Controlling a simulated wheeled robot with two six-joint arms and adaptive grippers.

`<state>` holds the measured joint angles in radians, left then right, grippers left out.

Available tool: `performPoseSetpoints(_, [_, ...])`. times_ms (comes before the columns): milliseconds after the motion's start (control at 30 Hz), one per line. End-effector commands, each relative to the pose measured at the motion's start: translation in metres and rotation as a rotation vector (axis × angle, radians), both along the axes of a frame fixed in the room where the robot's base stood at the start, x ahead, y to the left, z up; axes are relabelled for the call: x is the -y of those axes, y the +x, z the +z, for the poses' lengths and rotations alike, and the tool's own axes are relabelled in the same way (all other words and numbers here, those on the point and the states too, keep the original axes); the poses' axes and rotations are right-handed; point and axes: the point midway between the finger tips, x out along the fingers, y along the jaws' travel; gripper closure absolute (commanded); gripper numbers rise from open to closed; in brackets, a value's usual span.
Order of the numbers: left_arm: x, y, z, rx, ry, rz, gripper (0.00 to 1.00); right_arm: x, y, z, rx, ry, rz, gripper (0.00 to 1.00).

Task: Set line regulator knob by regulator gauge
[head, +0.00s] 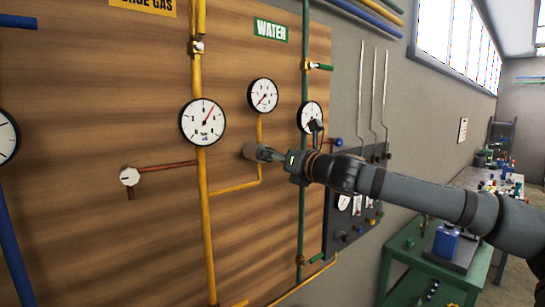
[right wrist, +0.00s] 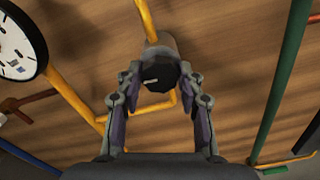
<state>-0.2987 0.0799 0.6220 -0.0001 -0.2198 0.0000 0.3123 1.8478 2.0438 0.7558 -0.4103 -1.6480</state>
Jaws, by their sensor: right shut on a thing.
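The line regulator knob (right wrist: 158,75) is dark with a pale mark on its face and sits on a grey cylindrical body (right wrist: 164,40) in the yellow piping. In the head view the regulator body (head: 250,151) shows just left of my right gripper (head: 266,154), which hides the knob. My right gripper (right wrist: 158,88) is shut on the knob, one finger on each side. A white gauge with a red needle (head: 202,121) is on the thick yellow pipe. A smaller gauge (head: 263,95) stands above the regulator on the thin yellow pipe. My left gripper is not in view.
A third gauge (head: 310,116) is on the green pipe (head: 303,200), close to my right arm. A green cart (head: 405,250) stands below my right arm.

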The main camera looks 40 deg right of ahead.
Motion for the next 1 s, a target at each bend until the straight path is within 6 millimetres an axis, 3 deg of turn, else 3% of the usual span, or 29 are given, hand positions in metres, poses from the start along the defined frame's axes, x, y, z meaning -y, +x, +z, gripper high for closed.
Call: performPoseSetpoints(1000, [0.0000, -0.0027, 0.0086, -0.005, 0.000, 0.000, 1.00, 0.0008, 0.0000, 0.0010, -0.066, 0.866, 0.001, 0.94])
